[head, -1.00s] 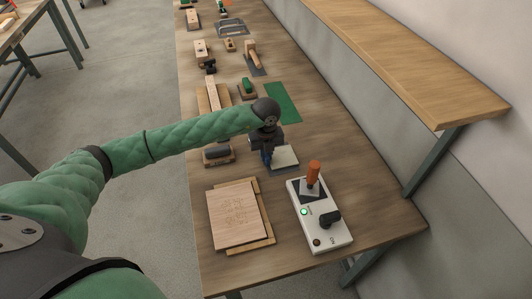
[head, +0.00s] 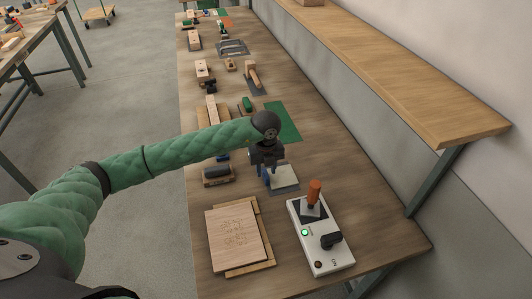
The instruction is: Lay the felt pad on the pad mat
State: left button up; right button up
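A pale, flat felt pad (head: 285,177) lies on the dark grey pad mat (head: 287,190) near the middle of the bench, its far-left part hidden by my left gripper. The mat shows as a dark border along the pad's near side. My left gripper (head: 266,179), with blue fingers, points down at the pad's left edge. Its fingers look parted with nothing between them, though the view is small. My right gripper is not in view.
A white control box (head: 336,257) with an orange handle and black knob stands in front on the right. A wooden board (head: 233,239) lies to its left. A green mat (head: 283,121) and several tools lie behind. A shelf (head: 400,75) overhangs at right.

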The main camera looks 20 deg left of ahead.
pick_arm(q)
notch_tip(320, 180, up, 10)
jog(key=b, duration=0.3)
jog(key=shift+f, duration=0.15)
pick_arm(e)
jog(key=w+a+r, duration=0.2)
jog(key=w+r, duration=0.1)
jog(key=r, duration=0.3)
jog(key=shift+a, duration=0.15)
